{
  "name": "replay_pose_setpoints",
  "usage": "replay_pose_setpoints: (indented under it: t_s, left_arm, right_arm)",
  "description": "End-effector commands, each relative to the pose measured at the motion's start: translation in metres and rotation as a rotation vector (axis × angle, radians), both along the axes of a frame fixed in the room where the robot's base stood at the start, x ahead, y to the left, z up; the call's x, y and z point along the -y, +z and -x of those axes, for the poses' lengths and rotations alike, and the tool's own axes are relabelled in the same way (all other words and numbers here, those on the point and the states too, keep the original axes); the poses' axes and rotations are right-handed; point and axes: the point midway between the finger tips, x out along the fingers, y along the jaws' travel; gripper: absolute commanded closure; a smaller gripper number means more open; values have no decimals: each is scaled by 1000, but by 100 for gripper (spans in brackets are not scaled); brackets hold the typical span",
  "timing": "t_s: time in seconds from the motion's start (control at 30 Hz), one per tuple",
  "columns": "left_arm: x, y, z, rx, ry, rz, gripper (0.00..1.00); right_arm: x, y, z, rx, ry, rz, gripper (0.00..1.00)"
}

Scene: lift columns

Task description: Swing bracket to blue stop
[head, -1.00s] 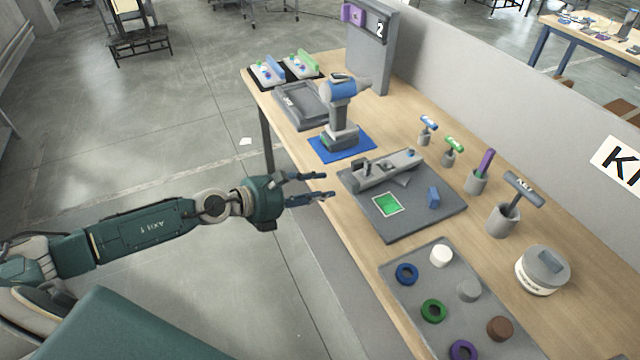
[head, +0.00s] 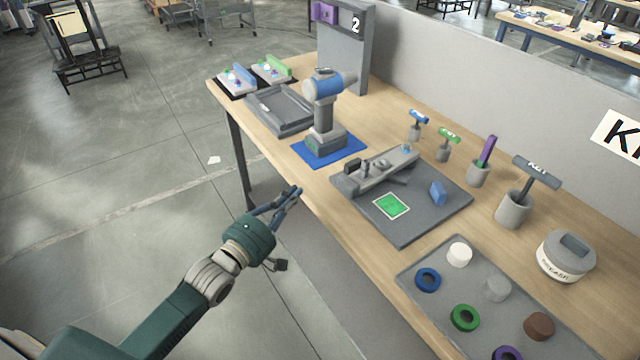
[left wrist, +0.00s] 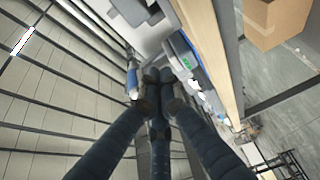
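The bracket (head: 385,172) is a long grey bar on a dark grey base plate (head: 405,225) on the workbench. It lies along the plate's far edge, with dark parts near its left end and a small blue part near its right end. The blue stop (head: 438,193) is a small upright block on the plate's right side, apart from the bar. A green square lies in front of them. My left gripper (head: 296,191) is off the bench's left edge, well apart from the plate. Its fingers converge and look empty; they also show in the left wrist view (left wrist: 152,82). My right gripper is out of view.
A blue-grey power tool (head: 323,115) stands on a blue mat behind the plate. Tools in grey cups (head: 514,210) stand to the right. A tray of rings and cylinders (head: 425,300) is in front, beside a lidded jar (head: 566,255). A grey partition runs behind the bench.

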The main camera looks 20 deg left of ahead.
Motion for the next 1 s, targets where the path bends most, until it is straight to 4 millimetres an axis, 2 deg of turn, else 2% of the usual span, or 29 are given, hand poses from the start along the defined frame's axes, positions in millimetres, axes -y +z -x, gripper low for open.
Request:
replay_pose_setpoints:
  t_s: [0.17,0.67,0.8,1.0]
  left_arm:
    - [0,-3,-9,-15,9,73,100]
    - [21,-5,-97,-12,7,65,100]
    - [39,-3,-86,-18,5,69,100]
    - [53,-2,-76,-16,6,65,100]
  right_arm:
    - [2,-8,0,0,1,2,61]
    - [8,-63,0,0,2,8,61]
    - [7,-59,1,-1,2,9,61]
    - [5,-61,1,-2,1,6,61]
